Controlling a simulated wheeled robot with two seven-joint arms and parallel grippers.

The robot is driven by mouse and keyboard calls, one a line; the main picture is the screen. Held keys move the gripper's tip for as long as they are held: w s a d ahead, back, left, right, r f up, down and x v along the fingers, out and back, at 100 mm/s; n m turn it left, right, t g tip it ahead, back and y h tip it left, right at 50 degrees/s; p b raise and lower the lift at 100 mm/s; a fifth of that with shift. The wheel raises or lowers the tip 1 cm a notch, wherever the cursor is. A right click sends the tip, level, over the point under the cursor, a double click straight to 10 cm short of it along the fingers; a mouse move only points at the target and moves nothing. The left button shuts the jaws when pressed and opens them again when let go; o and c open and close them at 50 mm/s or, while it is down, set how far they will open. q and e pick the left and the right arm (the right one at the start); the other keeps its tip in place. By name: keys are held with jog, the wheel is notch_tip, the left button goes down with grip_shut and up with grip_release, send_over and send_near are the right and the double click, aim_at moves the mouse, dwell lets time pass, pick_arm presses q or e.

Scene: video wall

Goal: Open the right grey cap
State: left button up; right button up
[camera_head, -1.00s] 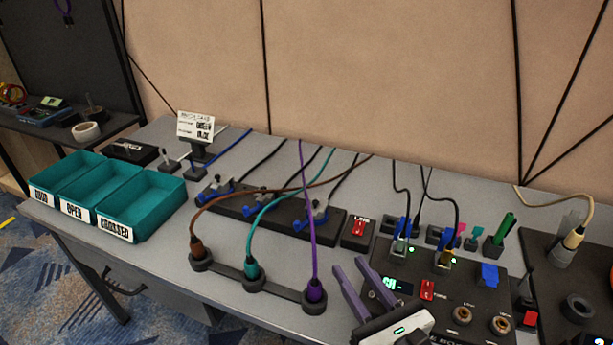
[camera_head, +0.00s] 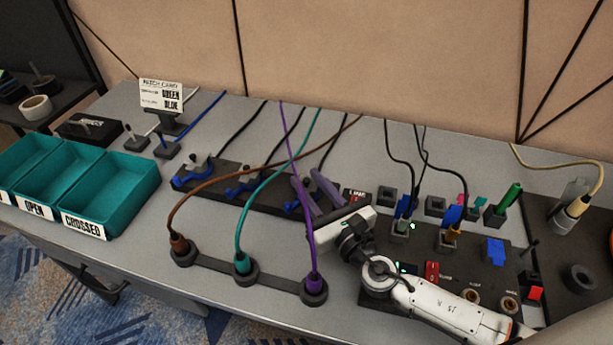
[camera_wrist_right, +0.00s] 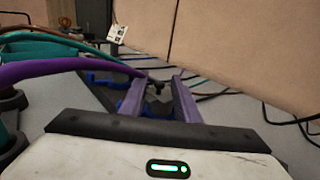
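A black strip (camera_head: 222,182) bears three grey caps with blue clamp parts. The left grey cap (camera_head: 197,161) and middle grey cap (camera_head: 250,173) show clearly. The right one's blue part (camera_head: 293,207) shows beside my right gripper (camera_head: 304,176); its grey cap is mostly hidden by the fingers in the head view. My right gripper's two purple fingers are apart and reach over the strip's right end. In the right wrist view, a grey piece (camera_wrist_right: 158,92), seemingly the right cap, shows between the open fingers (camera_wrist_right: 159,80). Contact cannot be told. My left gripper is out of view.
Brown, teal and purple cables rise from round sockets (camera_head: 243,272) in front of the strip; the purple cable (camera_head: 307,225) passes close beside my gripper. A black panel (camera_head: 480,270) with plugs stands right. Teal trays (camera_head: 125,180) and a patch card (camera_head: 161,94) are left.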

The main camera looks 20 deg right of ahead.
jog(key=shift+w+a, duration=0.1)
jog(key=shift+w, duration=0.55)
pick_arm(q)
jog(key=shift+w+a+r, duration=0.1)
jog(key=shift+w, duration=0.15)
pick_arm(e)
jog(key=shift+w, duration=0.1)
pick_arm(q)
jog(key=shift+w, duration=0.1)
